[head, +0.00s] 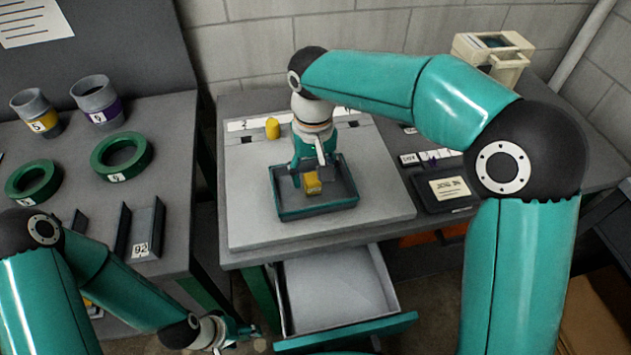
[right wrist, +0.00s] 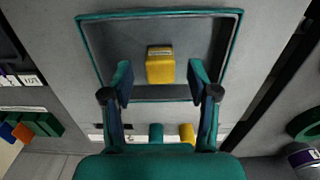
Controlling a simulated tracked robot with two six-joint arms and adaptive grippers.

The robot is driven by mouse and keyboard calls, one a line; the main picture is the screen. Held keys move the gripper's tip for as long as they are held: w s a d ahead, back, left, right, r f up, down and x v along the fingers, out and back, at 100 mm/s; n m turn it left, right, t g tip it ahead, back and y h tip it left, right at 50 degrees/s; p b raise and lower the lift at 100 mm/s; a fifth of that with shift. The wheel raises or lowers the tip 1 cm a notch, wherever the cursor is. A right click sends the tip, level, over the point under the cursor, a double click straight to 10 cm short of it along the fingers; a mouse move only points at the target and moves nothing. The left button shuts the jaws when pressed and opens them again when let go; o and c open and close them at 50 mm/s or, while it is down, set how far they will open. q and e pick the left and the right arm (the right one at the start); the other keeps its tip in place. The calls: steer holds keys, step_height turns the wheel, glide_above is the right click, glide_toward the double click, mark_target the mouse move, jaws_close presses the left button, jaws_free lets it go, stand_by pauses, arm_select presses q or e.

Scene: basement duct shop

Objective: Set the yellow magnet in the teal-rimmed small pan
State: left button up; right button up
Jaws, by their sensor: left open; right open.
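The teal-rimmed small pan (head: 342,203) lies on the light grey board of the middle bench. In the right wrist view its rim (right wrist: 160,12) fills the upper middle. The yellow magnet (head: 313,187) is inside the pan, and it also shows in the right wrist view (right wrist: 160,67). My right gripper (head: 311,174) points down over the pan. Its two fingers are open on either side of the magnet, with a gap on each side in the right wrist view. My left gripper (head: 240,334) is open and empty, low at the left, away from the pan.
Another yellow piece (head: 272,128) stands behind the pan, near the number strip. An open drawer (head: 335,290) juts out below the bench. The left bench holds green rings (head: 121,156), cups and metal channels. A dark scale-like box (head: 447,188) sits at right.

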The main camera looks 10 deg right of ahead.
mark_target(314, 183)
step_height(314, 183, up, 8)
steer(key=shift+p, duration=0.3)
steer(key=shift+s+f, duration=0.15)
steer(key=shift+f, duration=0.05)
